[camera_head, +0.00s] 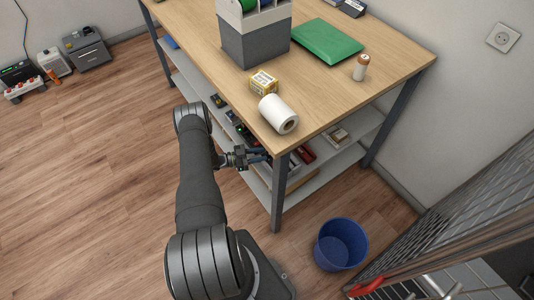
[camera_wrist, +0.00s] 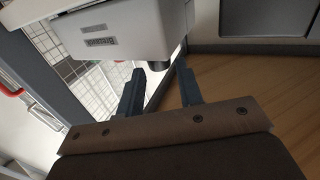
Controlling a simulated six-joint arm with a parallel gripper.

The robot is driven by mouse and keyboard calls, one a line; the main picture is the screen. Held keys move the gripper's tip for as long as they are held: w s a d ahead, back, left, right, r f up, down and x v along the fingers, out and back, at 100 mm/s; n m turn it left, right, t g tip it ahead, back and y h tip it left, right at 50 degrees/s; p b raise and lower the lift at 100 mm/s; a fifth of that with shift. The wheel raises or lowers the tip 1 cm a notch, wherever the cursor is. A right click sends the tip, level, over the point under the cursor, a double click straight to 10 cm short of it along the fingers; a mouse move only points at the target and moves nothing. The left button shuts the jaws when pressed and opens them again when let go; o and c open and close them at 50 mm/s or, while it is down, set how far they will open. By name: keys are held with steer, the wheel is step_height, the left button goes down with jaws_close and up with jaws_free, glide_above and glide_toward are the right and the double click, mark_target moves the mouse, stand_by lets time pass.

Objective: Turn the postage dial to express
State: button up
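In the wrist view a pale grey device (camera_wrist: 120,28) with two labels fills the upper middle; one label (camera_wrist: 102,41) appears upside down and is too small to read surely. A dark round knob (camera_wrist: 159,66), possibly the postage dial, sticks out at its lower edge. My gripper (camera_wrist: 161,70) is open; its two dark fingers are apart, with the knob showing between their tips. Contact cannot be told. In the head view my gripper (camera_head: 263,157) is below the tabletop's front edge by the shelves, and I cannot pick out the dial there.
A blue bin (camera_head: 341,244) and a wire mesh cage (camera_head: 470,215) stand right. The left floor is mostly clear.

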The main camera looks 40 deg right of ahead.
steer(key=v, duration=1.3)
steer(key=shift+a, duration=0.15)
steer(key=n+t+h, duration=0.1)
steer(key=n+t, duration=0.3)
steer(key=t, duration=0.3)
glide_toward(266, 154)
steer(key=d, duration=1.1)
steer(key=shift+d+f, duration=0.2)
steer(key=shift+f, duration=0.05)
